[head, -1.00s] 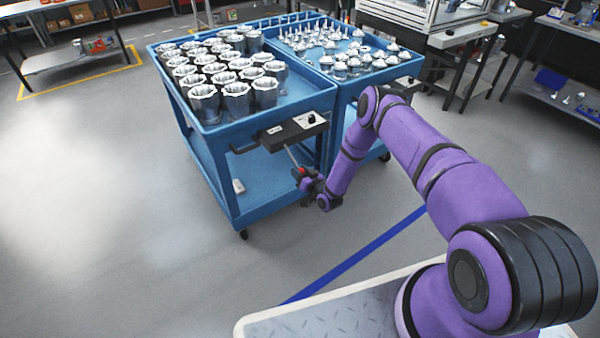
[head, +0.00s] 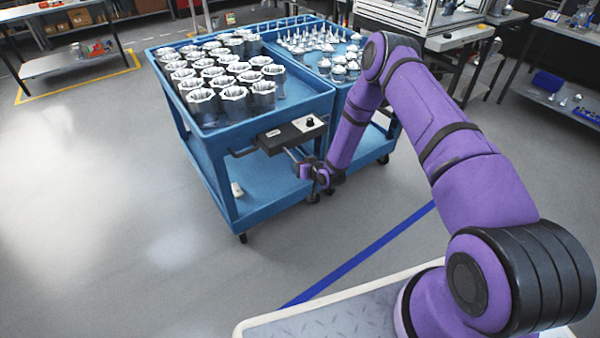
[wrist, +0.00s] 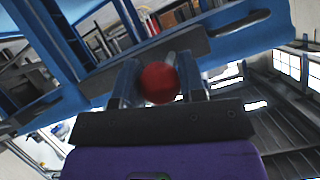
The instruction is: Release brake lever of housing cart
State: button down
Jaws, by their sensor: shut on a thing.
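The housing cart (head: 222,142) is blue and carries rows of silver housings (head: 235,80) on its top tray. A dark control box (head: 290,134) is fixed at its near right corner, and the brake lever (head: 292,155) comes out below it. My gripper (head: 308,170) is at the lever's end, beside the cart's near side. In the wrist view, the lever's red ball knob (wrist: 159,82) sits between the two fingers of my gripper (wrist: 160,85), which is shut on it. The knob is hidden in the head view.
A second blue cart (head: 378,140) with small metal parts stands close on the right. A black handle (head: 243,152) juts from the housing cart's near side. The floor (head: 110,220) to the left is clear. Workbenches (head: 75,62) stand at the back.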

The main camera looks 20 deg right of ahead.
aim_at(295, 159)
jog(key=r+g, duration=0.1)
jog(key=r, duration=0.1)
jog(key=r+g+h, duration=0.1)
jog(key=r+g, duration=0.1)
jog(key=shift+w+a, duration=0.1)
jog(key=shift+w, duration=0.1)
jog(key=shift+w+a+r, duration=0.1)
jog(key=shift+w+r, duration=0.2)
jog(key=shift+r, duration=0.45)
jog(key=shift+w+a+r, duration=0.1)
jog(key=shift+w+r, duration=0.2)
jog(key=shift+r, duration=0.45)
jog(key=c, duration=0.7)
grip_release()
jog(key=shift+s, duration=0.1)
jog(key=v, duration=1)
jog(key=shift+s+d+r, duration=0.1)
jog(key=shift+s+r, duration=0.05)
jog(key=shift+r, duration=0.15)
